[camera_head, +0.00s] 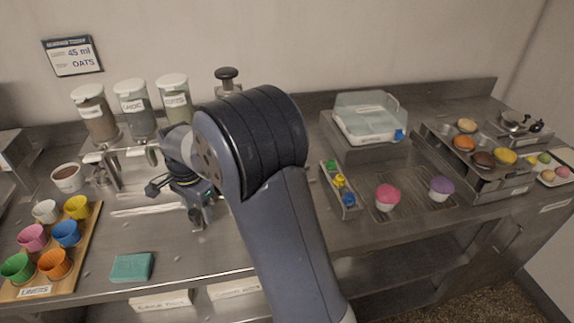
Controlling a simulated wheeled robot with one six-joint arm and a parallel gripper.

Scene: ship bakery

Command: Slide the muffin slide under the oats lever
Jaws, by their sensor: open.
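Three lidded dispenser jars stand at the back left: a brown-filled jar (97,116), a grey-green jar (136,110) and a pale jar (174,101). Their small labels are not clear enough to tell which is oats. Metal levers (101,157) show below the jars, partly hidden by my arm. A thin pale strip (140,211) lies on the counter below them. I cannot tell whether it belongs to the muffin slide. My gripper (197,216) is open, pointing down just right of this strip, with nothing visible between its fingers. My arm hides the counter behind it.
A wall sign (73,56) reads 45 ml OATS. Coloured cups stand on a wooden board (83,236) at left, near a brown-filled bowl (67,178). A green sponge (132,267) lies at front. A white-and-grey appliance (369,118) and a muffin tray (487,176) stand right.

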